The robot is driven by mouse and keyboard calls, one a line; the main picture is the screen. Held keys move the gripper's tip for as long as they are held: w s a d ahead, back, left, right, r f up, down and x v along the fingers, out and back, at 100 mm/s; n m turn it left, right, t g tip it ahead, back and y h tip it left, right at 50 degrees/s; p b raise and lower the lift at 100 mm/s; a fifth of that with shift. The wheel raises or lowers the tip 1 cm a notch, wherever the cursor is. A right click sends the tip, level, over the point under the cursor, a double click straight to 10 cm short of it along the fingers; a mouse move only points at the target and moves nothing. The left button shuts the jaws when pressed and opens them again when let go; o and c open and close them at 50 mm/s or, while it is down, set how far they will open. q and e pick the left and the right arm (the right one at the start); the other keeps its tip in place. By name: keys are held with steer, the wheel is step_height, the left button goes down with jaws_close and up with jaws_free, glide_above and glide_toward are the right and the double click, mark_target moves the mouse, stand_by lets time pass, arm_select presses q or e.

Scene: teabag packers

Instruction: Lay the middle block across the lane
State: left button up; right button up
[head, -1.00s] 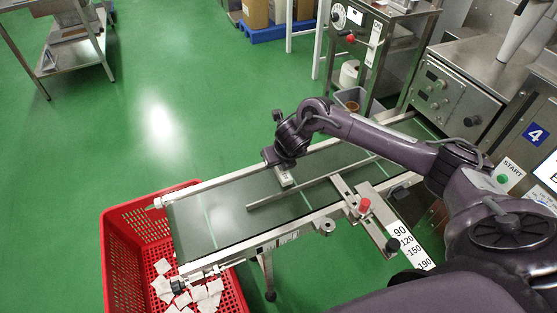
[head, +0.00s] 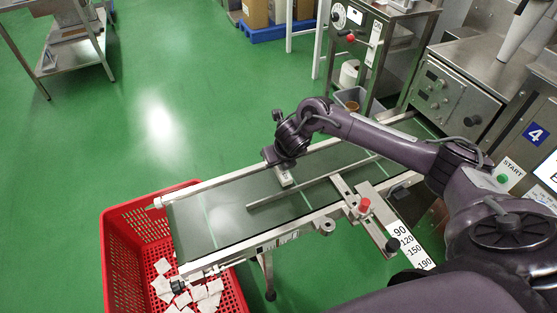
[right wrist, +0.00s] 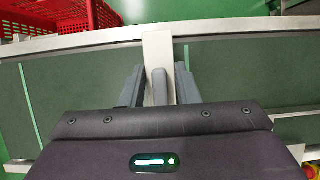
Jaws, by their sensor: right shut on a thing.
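My right gripper (head: 277,162) is over the conveyor belt (head: 233,215), at its far rail. In the right wrist view its two dark fingers (right wrist: 160,88) are shut on a grey upright grip of a pale metal block (right wrist: 158,50). The block also shows in the head view (head: 285,177), just below the gripper. It points crosswise to the belt, its far end at the far rail and its near end close to the long thin guide bar (head: 270,199). I cannot tell whether its underside touches the belt. My left gripper is not in view.
A red crate (head: 121,262) with several white teabags stands under the belt's left end. A clamp with a red knob (head: 364,205) and a number scale (head: 407,243) sit at the near side. A START button (head: 503,179) is at right. The belt's left part is clear.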

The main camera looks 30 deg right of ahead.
stand_by(0.3)
steer(key=shift+f+b, duration=0.75)
steer(key=shift+f, duration=0.1)
steer(key=shift+f, duration=0.1)
steer(key=shift+s+d+f+b, duration=0.15)
steer(key=shift+d+f+b, duration=0.25)
steer(key=shift+f+b, duration=0.35)
steer(key=shift+s+d+f+b, duration=0.15)
steer(key=shift+d+f+b, duration=0.05)
steer(key=shift+f+b, duration=0.2)
steer(key=shift+s+d+f+b, duration=0.15)
steer(key=shift+f+b, duration=0.1)
steer(key=shift+f, duration=0.15)
steer(key=shift+r, duration=0.15)
steer(key=shift+w+a+r+p, duration=0.1)
steer(key=shift+r+p, duration=0.05)
steer(key=shift+p, duration=0.15)
steer(key=shift+w+a+r+p, duration=0.1)
steer(key=shift+a+r+p, duration=0.25)
steer(key=shift+r+p, duration=0.35)
steer(key=shift+w+r, duration=0.1)
steer(key=shift+r, duration=0.05)
